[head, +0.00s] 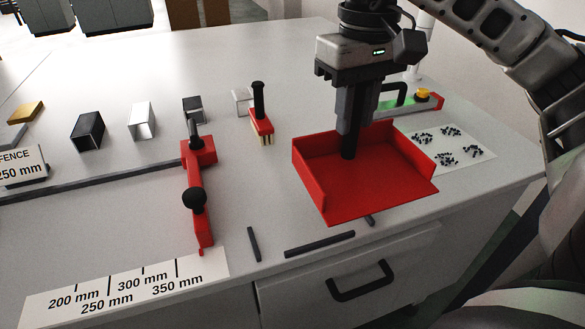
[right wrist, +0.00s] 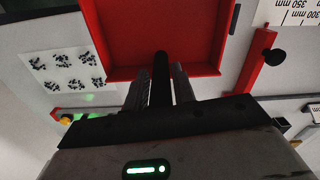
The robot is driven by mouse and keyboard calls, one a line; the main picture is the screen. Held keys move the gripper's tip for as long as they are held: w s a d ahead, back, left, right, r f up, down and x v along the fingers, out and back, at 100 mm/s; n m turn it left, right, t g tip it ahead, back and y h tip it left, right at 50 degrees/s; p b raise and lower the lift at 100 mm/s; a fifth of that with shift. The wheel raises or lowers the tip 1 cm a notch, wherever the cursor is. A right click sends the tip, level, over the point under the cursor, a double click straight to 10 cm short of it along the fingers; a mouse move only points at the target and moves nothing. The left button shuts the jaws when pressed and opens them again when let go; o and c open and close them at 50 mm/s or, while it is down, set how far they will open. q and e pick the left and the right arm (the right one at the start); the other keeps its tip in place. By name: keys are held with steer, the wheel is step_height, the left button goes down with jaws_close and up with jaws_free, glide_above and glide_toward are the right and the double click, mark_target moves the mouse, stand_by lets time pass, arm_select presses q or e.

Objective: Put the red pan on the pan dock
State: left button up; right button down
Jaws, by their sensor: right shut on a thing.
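The red pan (head: 375,192) is a shallow tray with low walls and a black upright handle (head: 348,148). My right gripper (head: 350,125) points down from above and is shut on that handle. The right wrist view shows the pan (right wrist: 150,35) beyond the fingers, with the handle (right wrist: 161,72) between them. The pan is over the front right of the table; I cannot tell whether it touches the top. Dark strips (head: 320,244) lie in front and to the left of it, possibly marks of the pan dock. My left gripper is not in view.
A red stop with black knobs (head: 197,185) stands left of the pan on a dark fence rail. A red brush with a black handle (head: 262,122) stands behind. A white sheet with dark bits (head: 450,145) lies right. The table's front edge is close.

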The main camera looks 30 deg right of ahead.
steer(key=w+a+f, duration=0.1)
steer(key=w+f, duration=0.1)
steer(key=f, duration=0.1)
steer(key=w+a+f+p, duration=0.1)
steer(key=w+a+f, duration=0.1)
steer(key=w+f, duration=0.1)
steer(key=w+a+f, duration=0.2)
steer(key=f, duration=0.2)
steer(key=shift+w+f, duration=0.2)
steer(key=shift+f, duration=0.2)
steer(key=shift+f, duration=0.25)
steer(key=c, duration=1.1)
jaws_free()
steer(key=shift+r, duration=0.1)
steer(key=shift+c, duration=0.2)
